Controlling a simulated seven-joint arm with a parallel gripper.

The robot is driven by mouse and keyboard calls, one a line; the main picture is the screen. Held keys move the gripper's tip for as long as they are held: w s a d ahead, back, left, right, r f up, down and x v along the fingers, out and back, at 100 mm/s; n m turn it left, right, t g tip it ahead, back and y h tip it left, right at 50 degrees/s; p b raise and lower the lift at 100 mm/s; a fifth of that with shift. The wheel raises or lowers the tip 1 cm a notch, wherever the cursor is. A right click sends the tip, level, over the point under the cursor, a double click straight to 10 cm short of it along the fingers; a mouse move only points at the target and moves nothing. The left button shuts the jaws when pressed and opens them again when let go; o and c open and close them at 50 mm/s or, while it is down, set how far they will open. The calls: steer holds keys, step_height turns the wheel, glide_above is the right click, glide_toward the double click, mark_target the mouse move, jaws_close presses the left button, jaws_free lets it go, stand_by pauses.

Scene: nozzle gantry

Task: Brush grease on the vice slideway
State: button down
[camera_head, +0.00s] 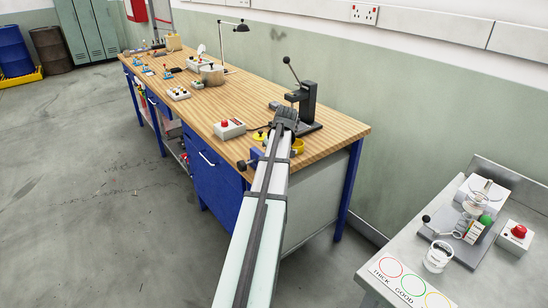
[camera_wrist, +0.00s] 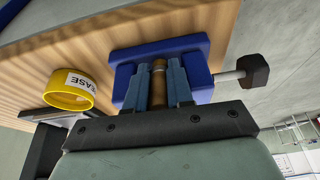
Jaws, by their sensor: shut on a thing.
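The blue vice (camera_wrist: 200,74) is at the bench's front edge, its dark-knobbed screw handle (camera_wrist: 256,71) sticking out to the right in the wrist view. In the head view only part of the vice (camera_head: 257,155) shows beside my arm. My gripper (camera_wrist: 158,74) is shut on a brown cylindrical handle (camera_wrist: 158,88), likely the brush, and points at the vice. The brush's bristles and the slideway are hidden, so I cannot tell whether they touch. The yellow grease pot (camera_wrist: 68,98), its label partly reading "EASE", stands left of my gripper; in the head view it shows beyond my arm (camera_head: 298,147).
A black lever press (camera_head: 306,104) stands behind the vice. A box with a red button (camera_head: 229,128) is to the left, and a pot (camera_head: 211,76) is farther along the bench. A grey side table (camera_head: 385,240) with a "THICK GOOD" card is at lower right.

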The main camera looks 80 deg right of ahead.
steer(key=shift+w+d, duration=2.2)
steer(key=shift+a, duration=0.1)
steer(key=shift+s+a, duration=2.45)
steer(key=shift+s, duration=0.05)
steer(key=shift+r, duration=0.1)
steer(key=shift+r, duration=2.9)
